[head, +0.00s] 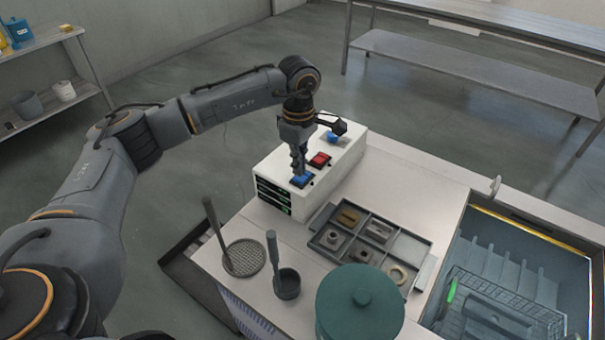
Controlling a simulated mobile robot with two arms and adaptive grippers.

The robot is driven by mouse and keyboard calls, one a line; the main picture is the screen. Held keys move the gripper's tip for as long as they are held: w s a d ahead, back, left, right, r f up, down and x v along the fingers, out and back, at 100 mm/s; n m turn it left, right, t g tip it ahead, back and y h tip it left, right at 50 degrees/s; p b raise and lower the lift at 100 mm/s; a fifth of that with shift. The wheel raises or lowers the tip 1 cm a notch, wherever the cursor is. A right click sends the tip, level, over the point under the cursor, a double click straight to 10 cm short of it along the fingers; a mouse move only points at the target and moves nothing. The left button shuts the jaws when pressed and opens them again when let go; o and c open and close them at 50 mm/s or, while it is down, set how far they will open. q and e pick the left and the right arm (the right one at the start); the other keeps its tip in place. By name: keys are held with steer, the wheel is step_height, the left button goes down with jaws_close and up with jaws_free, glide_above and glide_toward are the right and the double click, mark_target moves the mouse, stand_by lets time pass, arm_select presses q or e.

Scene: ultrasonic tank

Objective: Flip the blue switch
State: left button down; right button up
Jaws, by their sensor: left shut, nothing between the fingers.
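The blue switch (302,181) is on the top face, near the front end, of the white control box (331,171). My left gripper (299,172) points down with its fingers shut and empty. Its fingertips are at the blue switch, and they look to be touching it or just above it; I cannot tell which. The fingers hide part of the switch, and its tilt is too small to read. My right gripper is not in view.
A red switch (319,159) and a blue knob (332,138) sit farther back on the box. A parts tray (425,242), a mesh skimmer (244,258), a ladle (287,284) and a green lidded pot (360,305) stand nearby. The tank (505,262) is at right.

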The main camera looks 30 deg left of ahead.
mark_target(299, 179)
arm_select(q)
steer(key=shift+f+b, duration=0.8)
steer(key=shift+f, duration=0.25)
stand_by(0.8)
steer(key=shift+r+p, duration=2)
steer(key=shift+r, duration=1.6)
steer(key=shift+s+f, duration=0.1)
steer(key=shift+f, duration=0.05)
